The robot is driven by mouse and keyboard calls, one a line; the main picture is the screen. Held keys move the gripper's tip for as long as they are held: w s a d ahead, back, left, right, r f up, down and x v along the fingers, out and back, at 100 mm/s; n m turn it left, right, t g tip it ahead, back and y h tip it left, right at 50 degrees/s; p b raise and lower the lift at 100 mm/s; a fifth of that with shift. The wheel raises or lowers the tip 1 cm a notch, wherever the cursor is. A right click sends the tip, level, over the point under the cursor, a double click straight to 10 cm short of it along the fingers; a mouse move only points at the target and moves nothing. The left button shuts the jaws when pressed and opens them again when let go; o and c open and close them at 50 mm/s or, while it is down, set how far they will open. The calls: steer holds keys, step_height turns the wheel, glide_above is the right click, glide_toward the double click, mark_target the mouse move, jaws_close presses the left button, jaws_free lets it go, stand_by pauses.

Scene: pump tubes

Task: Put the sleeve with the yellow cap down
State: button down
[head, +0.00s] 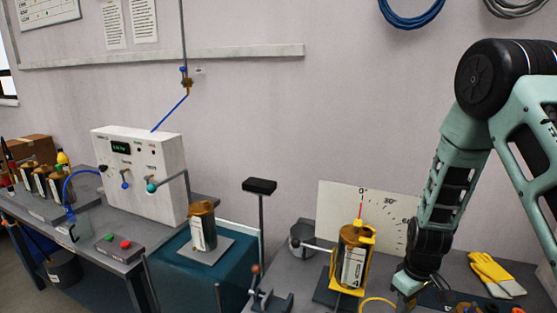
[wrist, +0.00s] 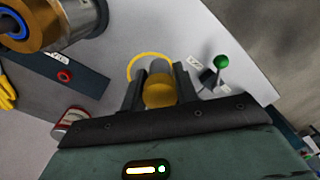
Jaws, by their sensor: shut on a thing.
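My gripper (wrist: 160,76) is shut on a small sleeve with a rounded yellow cap (wrist: 160,92), seen between the two dark fingers in the wrist view. Only the cap end shows clearly, and the rest of the sleeve is hidden behind it. In the head view my gripper (head: 408,285) hangs low over the right table. The sleeve cannot be made out there. I cannot tell whether the sleeve touches anything below.
A yellow ring (wrist: 148,60) lies just beyond the fingers. A green knob (wrist: 222,62) stands to their right. A brown-topped canister (head: 353,255) in a yellow stand is left of my gripper. Yellow gloves (head: 497,274) lie to its right.

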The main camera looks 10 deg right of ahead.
steer(key=a+f+m, duration=0.3)
steer(key=a, duration=0.3)
steer(key=shift+s+a+m, duration=0.2)
steer(key=shift+a+m, duration=0.1)
steer(key=shift+a, duration=0.1)
steer(key=shift+d+f, duration=0.1)
